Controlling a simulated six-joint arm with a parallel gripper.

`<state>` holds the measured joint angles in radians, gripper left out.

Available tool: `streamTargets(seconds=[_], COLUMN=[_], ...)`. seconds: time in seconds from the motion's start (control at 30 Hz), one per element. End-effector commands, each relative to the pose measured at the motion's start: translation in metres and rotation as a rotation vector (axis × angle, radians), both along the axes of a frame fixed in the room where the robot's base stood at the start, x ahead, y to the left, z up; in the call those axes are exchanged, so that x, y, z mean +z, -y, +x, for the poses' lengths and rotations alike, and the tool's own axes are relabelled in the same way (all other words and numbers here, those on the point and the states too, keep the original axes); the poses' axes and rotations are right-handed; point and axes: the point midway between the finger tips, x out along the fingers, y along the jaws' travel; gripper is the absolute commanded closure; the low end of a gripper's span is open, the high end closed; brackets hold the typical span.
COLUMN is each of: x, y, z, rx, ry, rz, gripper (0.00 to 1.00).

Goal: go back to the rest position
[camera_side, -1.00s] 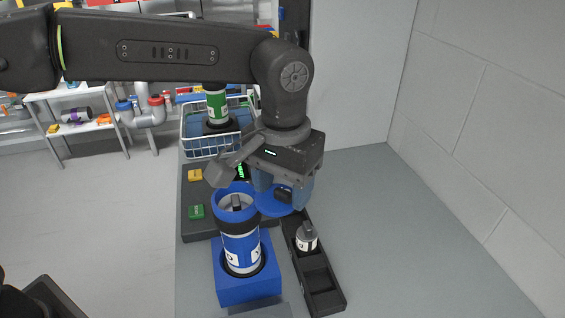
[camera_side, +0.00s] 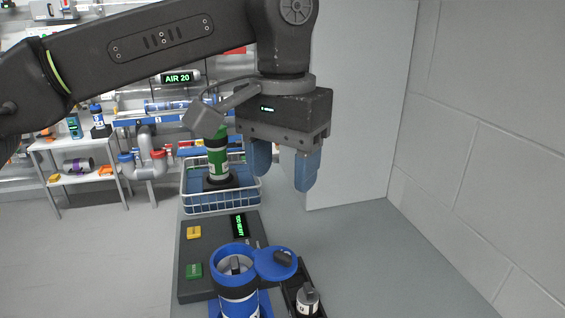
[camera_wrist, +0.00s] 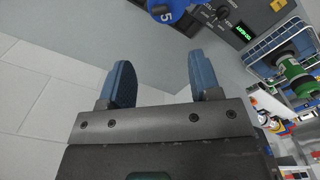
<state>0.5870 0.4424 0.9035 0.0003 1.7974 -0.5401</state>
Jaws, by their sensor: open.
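My gripper (camera_side: 284,172) is open and empty, with its blue fingers pointing down. It hangs in the air above the grey table, behind and above the blue tube canister (camera_side: 238,290). In the wrist view my gripper (camera_wrist: 160,82) shows its two blue fingers spread apart with nothing between them. The canister stands upright with its blue lid (camera_side: 275,264) swung open to the right. In the wrist view a blue part with a "5" (camera_wrist: 166,8) shows at the top edge; most of it is cut off.
A dark control panel (camera_side: 216,278) with yellow and green buttons lies behind the canister. A wire basket (camera_side: 222,200) with a green tube (camera_side: 217,158) stands behind it. A black tray (camera_side: 290,275) holds a small bottle (camera_side: 307,299). The table's right side is clear; a wall bounds it.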

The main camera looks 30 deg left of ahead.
Motion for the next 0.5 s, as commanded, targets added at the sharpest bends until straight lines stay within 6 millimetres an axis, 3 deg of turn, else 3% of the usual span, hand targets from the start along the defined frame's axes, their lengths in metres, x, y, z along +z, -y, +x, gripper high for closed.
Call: streamTargets(seconds=[0.37, 0.5], x=[0.0, 0.003], y=[0.0, -0.011], z=[0.0, 0.0], rx=[0.0, 0.003], ry=[0.001, 0.014], rz=[0.0, -0.009], gripper=[0.43, 0.43])
